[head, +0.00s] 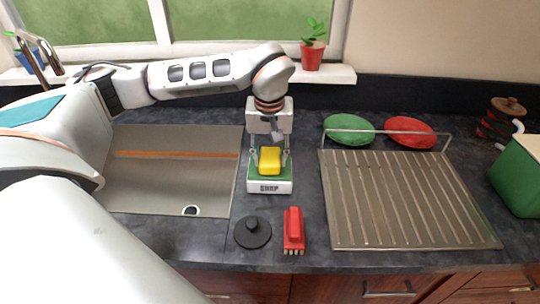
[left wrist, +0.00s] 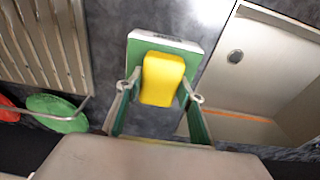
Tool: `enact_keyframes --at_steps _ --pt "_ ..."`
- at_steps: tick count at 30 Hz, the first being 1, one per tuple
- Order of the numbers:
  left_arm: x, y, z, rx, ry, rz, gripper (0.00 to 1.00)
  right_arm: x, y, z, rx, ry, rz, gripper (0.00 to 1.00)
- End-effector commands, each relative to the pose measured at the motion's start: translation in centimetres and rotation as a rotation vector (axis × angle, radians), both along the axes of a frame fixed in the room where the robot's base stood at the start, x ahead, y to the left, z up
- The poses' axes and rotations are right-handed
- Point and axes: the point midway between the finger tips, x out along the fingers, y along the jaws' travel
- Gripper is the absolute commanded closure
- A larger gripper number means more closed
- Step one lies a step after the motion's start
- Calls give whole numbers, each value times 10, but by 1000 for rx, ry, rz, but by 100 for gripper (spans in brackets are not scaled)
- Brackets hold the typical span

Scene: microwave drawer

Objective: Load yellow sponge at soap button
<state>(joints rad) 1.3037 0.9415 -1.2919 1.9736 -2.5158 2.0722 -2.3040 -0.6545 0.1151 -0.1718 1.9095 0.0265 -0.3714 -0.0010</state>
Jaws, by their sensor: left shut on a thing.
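The yellow sponge (head: 270,160) is at the green top of the white soap dispenser (head: 270,187), which stands on the dark counter right of the sink. My left gripper (head: 271,156) reaches down from behind, with its fingers on either side of the sponge, shut on it. In the left wrist view the sponge (left wrist: 162,78) lies between the two fingers (left wrist: 160,92), in front of the dispenser's green surface (left wrist: 140,46). The soap button itself cannot be made out. My right gripper is not in view.
The steel sink (head: 180,180) lies to the left. A drying rack (head: 400,200) stands to the right, with a green plate (head: 348,129) and a red plate (head: 410,131) behind it. A black lid (head: 252,232) and a red brush (head: 293,229) lie in front of the dispenser.

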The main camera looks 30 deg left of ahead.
Motion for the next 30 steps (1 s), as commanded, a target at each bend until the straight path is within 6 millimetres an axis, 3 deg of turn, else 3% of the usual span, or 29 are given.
enact_keyframes --at_steps 14,30 --pt "-1 0 1 1 3 0 80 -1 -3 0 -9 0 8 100" --pt "0 0 38 0 0 1 80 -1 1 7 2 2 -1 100"
